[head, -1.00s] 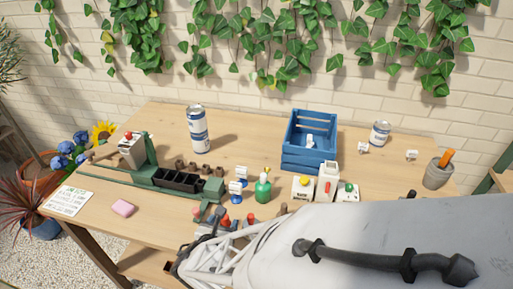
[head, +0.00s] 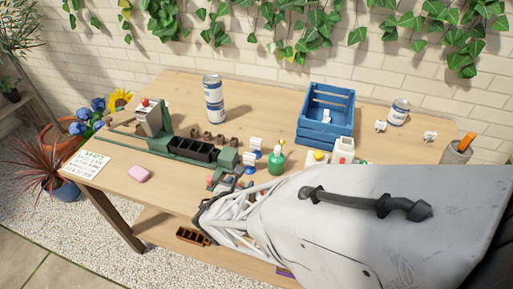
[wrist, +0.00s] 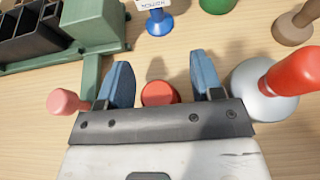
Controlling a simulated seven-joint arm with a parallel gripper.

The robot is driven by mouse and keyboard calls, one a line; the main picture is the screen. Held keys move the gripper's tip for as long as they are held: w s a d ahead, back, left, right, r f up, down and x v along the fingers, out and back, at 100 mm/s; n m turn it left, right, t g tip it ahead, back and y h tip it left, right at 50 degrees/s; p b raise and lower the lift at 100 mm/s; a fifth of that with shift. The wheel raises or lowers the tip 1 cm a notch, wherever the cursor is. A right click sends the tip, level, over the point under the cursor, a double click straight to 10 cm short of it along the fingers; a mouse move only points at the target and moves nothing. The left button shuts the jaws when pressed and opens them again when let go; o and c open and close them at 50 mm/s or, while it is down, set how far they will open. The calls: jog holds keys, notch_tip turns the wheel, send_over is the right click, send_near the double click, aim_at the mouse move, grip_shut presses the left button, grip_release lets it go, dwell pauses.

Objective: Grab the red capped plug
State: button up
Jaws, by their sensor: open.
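In the wrist view a round red cap (wrist: 160,93) shows between the two blue fingers of my gripper (wrist: 163,82). It looks like the red capped plug; its body below is hidden by the cap and my gripper. The fingers are apart, one on each side of it, with gaps on both sides. In the head view my own arm covers most of this spot, and I cannot make out the plug there.
Right of the right finger, very close, is a silver ball-shaped thing (wrist: 262,98) with a red handle. A pink knobbed piece (wrist: 65,102) is left of the left finger. A green stand with a black tray (head: 192,149) lies beyond. A blue crate (head: 325,133) stands farther back.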

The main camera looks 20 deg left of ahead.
jog(key=shift+f, duration=0.1)
jog(key=c, duration=1)
jog(key=shift+r, duration=0.8)
notch_tip(320, 180, up, 2)
jog(key=s+d, duration=0.3)
jog(key=s, duration=0.1)
jog(key=s+d+r, duration=0.1)
jog(key=s+d, duration=0.6)
jog(key=s, duration=0.1)
jog(key=shift+d+r, duration=0.3)
